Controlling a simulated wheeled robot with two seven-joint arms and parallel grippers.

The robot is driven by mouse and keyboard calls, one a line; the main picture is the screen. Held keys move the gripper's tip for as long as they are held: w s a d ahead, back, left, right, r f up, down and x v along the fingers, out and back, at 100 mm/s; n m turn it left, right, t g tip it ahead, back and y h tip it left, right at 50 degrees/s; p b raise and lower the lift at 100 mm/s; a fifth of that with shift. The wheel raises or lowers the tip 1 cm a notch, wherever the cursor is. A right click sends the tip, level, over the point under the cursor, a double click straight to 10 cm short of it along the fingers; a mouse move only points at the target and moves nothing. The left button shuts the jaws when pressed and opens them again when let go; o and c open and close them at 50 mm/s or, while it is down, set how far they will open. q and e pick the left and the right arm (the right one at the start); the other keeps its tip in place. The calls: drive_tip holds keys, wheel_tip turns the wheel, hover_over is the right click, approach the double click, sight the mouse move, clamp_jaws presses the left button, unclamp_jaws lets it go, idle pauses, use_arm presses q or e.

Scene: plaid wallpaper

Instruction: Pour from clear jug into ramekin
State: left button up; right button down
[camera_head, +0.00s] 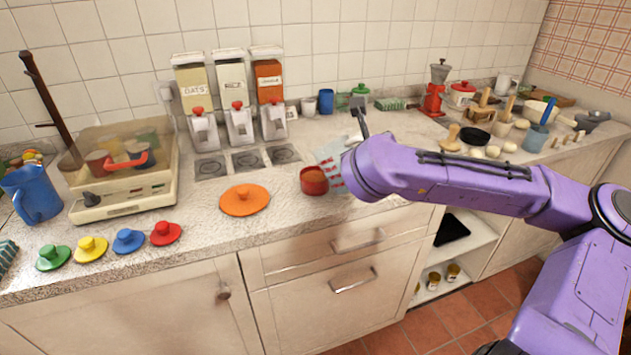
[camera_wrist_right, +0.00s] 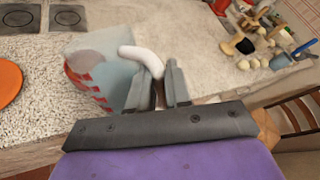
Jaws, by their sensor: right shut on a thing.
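The clear jug (camera_head: 331,158) with red markings is partly hidden behind my right wrist in the head view. It looks tilted left, its body close beside and above the ramekin. The small red ramekin (camera_head: 314,182) stands upright on the counter, its inside orange-brown. In the right wrist view the jug (camera_wrist_right: 112,75) is left of the fingers, and its white handle (camera_wrist_right: 146,58) runs between them. My right gripper (camera_wrist_right: 158,84) is shut on this handle. I see no stream, and I cannot tell what the jug holds. My left gripper is in neither view.
An orange disc (camera_head: 245,199) lies left of the ramekin. Several coloured lids, a blue pitcher (camera_head: 34,194) and a lidded cream appliance (camera_head: 125,172) stand farther left. Three dispensers (camera_head: 235,99) stand behind. Wooden utensils and a red grinder (camera_head: 436,90) are at right.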

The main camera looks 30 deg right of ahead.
drive_tip(key=shift+s+d+f, duration=0.1)
drive_tip(key=shift+s+f, duration=0.1)
drive_tip(key=shift+f, duration=0.05)
drive_tip(key=shift+s+f+t+b, duration=0.1)
drive_tip(key=shift+f+t+b, duration=0.25)
drive_tip(key=shift+b, duration=0.35)
drive_tip(key=shift+s+f+m+b, duration=0.25)
drive_tip(key=shift+m+b, duration=0.05)
drive_tip(key=shift+b, duration=0.15)
use_arm(q)
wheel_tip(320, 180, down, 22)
drive_tip(key=b, duration=1.9)
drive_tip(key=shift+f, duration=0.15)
use_arm(e)
drive_tip(key=s+d+f+m+t+h, duration=0.2)
drive_tip(key=s+f+m+t, duration=0.1)
drive_tip(key=s+f+m, duration=0.2)
drive_tip(key=shift+s+f, duration=0.2)
drive_tip(key=shift+f, duration=0.55)
